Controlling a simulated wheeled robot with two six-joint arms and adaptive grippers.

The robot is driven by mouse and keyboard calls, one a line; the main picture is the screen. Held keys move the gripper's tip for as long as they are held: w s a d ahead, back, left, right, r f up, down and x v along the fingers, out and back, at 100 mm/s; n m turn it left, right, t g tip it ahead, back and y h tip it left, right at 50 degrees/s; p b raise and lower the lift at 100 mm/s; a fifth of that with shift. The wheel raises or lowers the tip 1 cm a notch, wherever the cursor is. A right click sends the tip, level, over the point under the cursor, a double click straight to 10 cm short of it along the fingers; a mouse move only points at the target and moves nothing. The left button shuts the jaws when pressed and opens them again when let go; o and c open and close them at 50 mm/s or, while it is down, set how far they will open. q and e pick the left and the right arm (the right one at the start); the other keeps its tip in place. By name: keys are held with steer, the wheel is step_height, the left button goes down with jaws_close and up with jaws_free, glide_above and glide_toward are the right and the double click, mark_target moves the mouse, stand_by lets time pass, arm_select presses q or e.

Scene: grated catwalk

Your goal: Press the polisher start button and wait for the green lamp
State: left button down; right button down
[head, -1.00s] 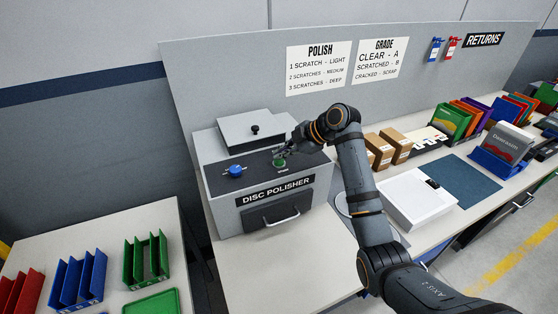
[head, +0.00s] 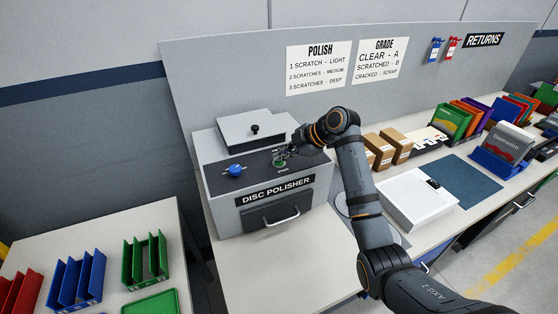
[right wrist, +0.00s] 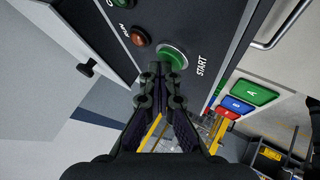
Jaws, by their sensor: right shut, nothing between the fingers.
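The disc polisher (head: 215,178) is a grey box with a sloped dark top panel, a blue knob (head: 236,170) and a front drawer handle. Its green start button (head: 280,163) is near the panel's right side. It also shows in the right wrist view (right wrist: 174,54), beside the word START. My right gripper (head: 284,154) is shut and empty, its fingertips (right wrist: 161,70) right at the button's edge; I cannot tell whether they touch it. A dull red lamp (right wrist: 138,37) sits beside the button. A dark green round part (right wrist: 105,2) is cut off by the top edge. My left gripper is out of view.
A lidded grey box with a black knob (head: 254,128) forms the polisher's upper part. Brown boxes (head: 397,145) and a white case (head: 415,200) lie right of my arm. Blue (head: 77,280) and green (head: 146,262) racks stand on the left table. The bench before the polisher is clear.

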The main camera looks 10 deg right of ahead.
mark_target(282, 162)
steer(key=shift+f, duration=0.35)
stand_by(0.3)
steer(key=shift+r+p, duration=0.9)
steer(key=shift+r, duration=0.4)
steer(key=shift+w+r, duration=0.1)
step_height(282, 162, up, 5)
steer(key=p, duration=0.4)
